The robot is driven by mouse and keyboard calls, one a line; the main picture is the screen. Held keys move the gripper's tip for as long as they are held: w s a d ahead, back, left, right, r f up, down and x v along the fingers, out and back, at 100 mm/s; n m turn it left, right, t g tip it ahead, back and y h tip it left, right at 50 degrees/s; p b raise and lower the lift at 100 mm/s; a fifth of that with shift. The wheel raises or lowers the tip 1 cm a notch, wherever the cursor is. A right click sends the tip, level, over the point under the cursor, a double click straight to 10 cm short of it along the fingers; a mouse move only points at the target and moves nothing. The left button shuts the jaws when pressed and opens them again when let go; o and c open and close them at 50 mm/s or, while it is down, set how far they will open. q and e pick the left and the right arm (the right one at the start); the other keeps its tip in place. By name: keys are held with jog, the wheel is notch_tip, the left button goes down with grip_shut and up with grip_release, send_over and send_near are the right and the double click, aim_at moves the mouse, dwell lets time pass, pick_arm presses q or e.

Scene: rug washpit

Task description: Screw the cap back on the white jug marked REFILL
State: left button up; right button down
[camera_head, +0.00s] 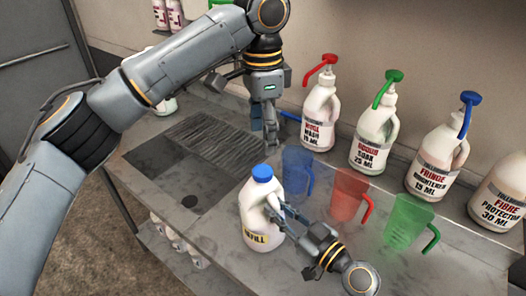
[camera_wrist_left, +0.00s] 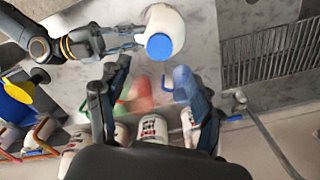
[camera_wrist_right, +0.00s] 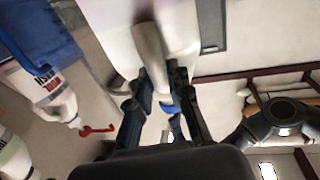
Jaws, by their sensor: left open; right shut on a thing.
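The white jug (camera_head: 258,222) stands on the steel counter, with a yellow label of which "FILL" shows. A blue cap (camera_head: 262,172) sits on its mouth; I cannot tell how tightly. The cap also shows in the left wrist view (camera_wrist_left: 159,46). My right gripper (camera_head: 281,212) is shut on the jug's handle (camera_wrist_right: 150,50) from the right side. My left gripper (camera_head: 268,140) points down, behind and above the cap, apart from it. In the left wrist view its fingers (camera_wrist_left: 150,85) are spread and empty, with the cap just beyond the tips.
Clear blue (camera_head: 297,175), red (camera_head: 347,195) and green (camera_head: 408,222) measuring jugs stand right of the jug. Several pump bottles (camera_head: 374,140) line the wall. The counter's front edge is close to the jug.

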pick_arm(q)
jog(key=shift+r, duration=1.55)
pick_arm(e)
jog(key=c, duration=1.2)
grip_release()
jog(key=shift+o, duration=0.2)
jog(key=v, duration=1.2)
pick_arm(q)
jog(key=shift+f, duration=0.1)
pick_arm(e)
jog(key=shift+f, duration=0.1)
